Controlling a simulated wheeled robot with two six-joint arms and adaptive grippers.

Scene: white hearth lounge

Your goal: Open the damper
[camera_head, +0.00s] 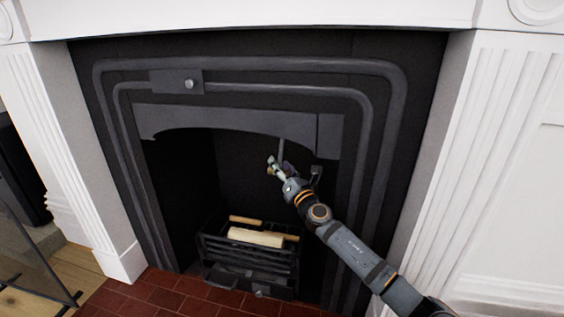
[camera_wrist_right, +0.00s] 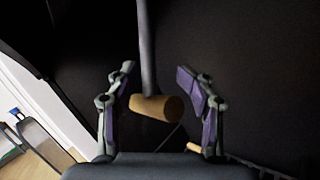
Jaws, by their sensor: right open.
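The damper shows as a dark rod with a wooden grip. In the right wrist view the wooden grip (camera_wrist_right: 156,108) hangs crosswise at the lower end of the rod (camera_wrist_right: 146,45). My right gripper (camera_wrist_right: 158,88) is open, with one finger on each side of the grip and gaps visible to both. In the head view my right gripper (camera_head: 271,166) is at the upper right of the firebox opening, just below the rod (camera_head: 281,148). There the grip is mostly hidden by the gripper. My left gripper is not in view.
A black grate (camera_head: 247,262) holding pale logs (camera_head: 256,237) stands low in the firebox. The dark metal surround (camera_head: 240,120) frames the opening, with a small plate and knob (camera_head: 189,84) at upper left. White fluted pilasters flank it. The red brick hearth (camera_head: 165,298) is clear.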

